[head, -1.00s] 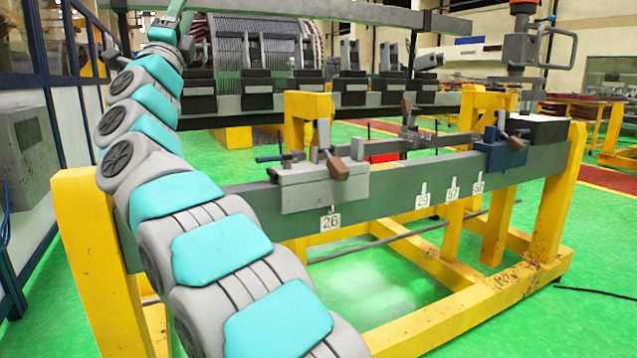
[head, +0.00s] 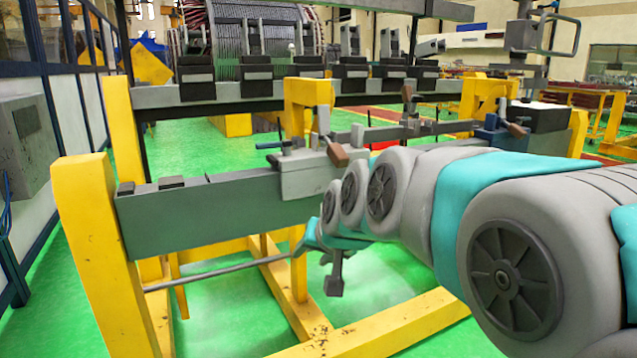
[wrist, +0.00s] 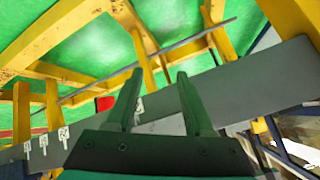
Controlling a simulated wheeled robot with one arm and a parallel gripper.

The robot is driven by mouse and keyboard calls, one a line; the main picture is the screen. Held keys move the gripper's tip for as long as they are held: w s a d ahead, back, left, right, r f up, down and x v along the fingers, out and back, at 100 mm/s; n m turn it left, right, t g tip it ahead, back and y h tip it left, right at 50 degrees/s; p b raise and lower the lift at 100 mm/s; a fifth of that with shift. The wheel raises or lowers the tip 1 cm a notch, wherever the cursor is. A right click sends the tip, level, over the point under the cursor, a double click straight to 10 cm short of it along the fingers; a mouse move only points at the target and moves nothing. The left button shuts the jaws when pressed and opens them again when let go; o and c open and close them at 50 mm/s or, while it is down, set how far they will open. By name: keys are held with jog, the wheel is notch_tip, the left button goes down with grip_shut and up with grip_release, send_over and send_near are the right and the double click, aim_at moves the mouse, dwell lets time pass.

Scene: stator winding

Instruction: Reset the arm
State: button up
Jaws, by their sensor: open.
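My gripper (wrist: 160,75) shows in the wrist view with its two dark fingers apart and nothing between them. Beyond the fingers is the long grey beam (wrist: 260,85) of the yellow-framed bench, seen tilted and close. In the head view my grey and teal arm (head: 480,220) reaches in from the right edge toward the middle. Its far end hangs low in front of the beam (head: 215,215), over the green floor. The arm covers the right part of the beam, and the fingers are too small to make out there.
A grey clamp block (head: 308,178) with a brown-tipped lever sits on the beam just above the arm's end. A yellow post (head: 95,250) stands at left, and a yellow floor rail (head: 385,325) runs below the arm. The floor (head: 215,335) at front left is clear.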

jog(key=s+d+f+g+h, duration=0.1)
jog(key=s+d+f+g, duration=0.2)
jog(key=s, duration=0.8)
jog(key=s+d+f+g+h, duration=0.1)
jog(key=s+d+f+g, duration=0.2)
jog(key=s+d+f, duration=0.4)
jog(key=s+d+f+n+g+h, duration=0.1)
jog(key=s+d+f+g, duration=0.2)
jog(key=s, duration=1.3)
jog(key=d+f, duration=0.3)
jog(key=f, duration=0.1)
jog(key=shift+g+h, duration=0.4)
